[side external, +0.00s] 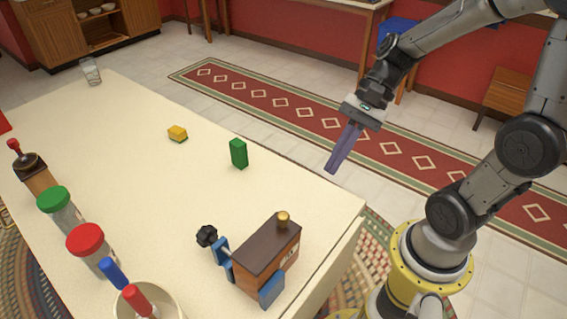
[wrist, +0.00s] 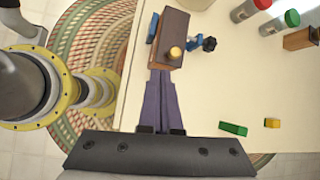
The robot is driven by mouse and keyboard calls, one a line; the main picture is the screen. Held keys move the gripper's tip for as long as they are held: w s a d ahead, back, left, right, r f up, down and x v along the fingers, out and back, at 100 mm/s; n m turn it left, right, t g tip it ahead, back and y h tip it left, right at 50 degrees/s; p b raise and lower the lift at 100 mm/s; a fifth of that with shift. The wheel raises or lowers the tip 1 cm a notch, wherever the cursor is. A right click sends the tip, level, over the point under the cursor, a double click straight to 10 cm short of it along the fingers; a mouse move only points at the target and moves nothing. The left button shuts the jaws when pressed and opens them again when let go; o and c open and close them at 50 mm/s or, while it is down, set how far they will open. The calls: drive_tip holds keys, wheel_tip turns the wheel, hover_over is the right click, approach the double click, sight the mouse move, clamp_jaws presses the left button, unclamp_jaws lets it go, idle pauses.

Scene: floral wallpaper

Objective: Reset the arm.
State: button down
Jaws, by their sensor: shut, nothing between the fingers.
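My gripper (side external: 331,168) has long purple fingers pressed together, with nothing between them. In the side external view it hangs in the air by the table's right edge, tilted down and to the left. In the wrist view the shut fingers (wrist: 160,78) point towards a brown box with a gold knob and blue parts. My arm is bent above its yellow base at the right. The gripper appears apart from every object.
The cream table (side external: 140,190) holds a brown box (side external: 266,255), a green block (side external: 238,154), a yellow block (side external: 177,132), a glass (side external: 91,71), jars with green (side external: 53,199) and red lids (side external: 85,240), a grinder (side external: 34,172) and a white cup (side external: 165,298). Its middle is clear.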

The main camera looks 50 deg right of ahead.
drive_tip(key=s+d+r+n+t+h, duration=0.3)
drive_tip(key=s+r+n+h, duration=0.3)
drive_tip(key=n, duration=1)
drive_tip(key=shift+s+d+t+h, duration=0.35)
drive_tip(key=shift+t+h, duration=0.15)
drive_tip(key=shift+h, duration=0.2)
idle(0.4)
